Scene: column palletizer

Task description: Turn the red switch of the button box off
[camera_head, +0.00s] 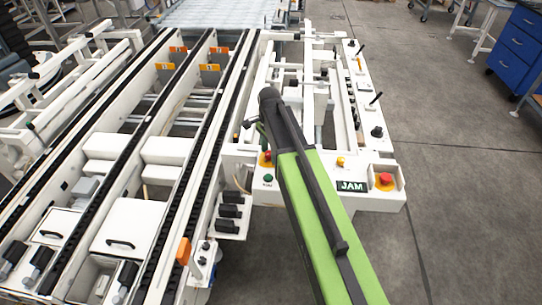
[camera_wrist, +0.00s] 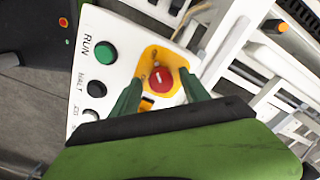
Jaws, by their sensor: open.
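The button box (camera_wrist: 91,79) shows in the wrist view as a white panel with a green button marked RUN and black buttons below it. Its red switch (camera_wrist: 160,78) is a round knob with a pale mark, set in a yellow surround. My gripper (camera_wrist: 161,86) is open, with one green finger on each side of the red switch. I cannot tell whether the fingers touch it. In the head view the red switch (camera_head: 267,156) shows just left of my green arm, above the green button. My gripper's fingertips are hard to make out there.
A JAM sign (camera_head: 352,187) and a red emergency button (camera_head: 386,180) on yellow lie right of my arm. Conveyor rails (camera_head: 190,120) fill the left. A white frame with rods stands behind the box. Open grey floor (camera_head: 460,190) lies at right.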

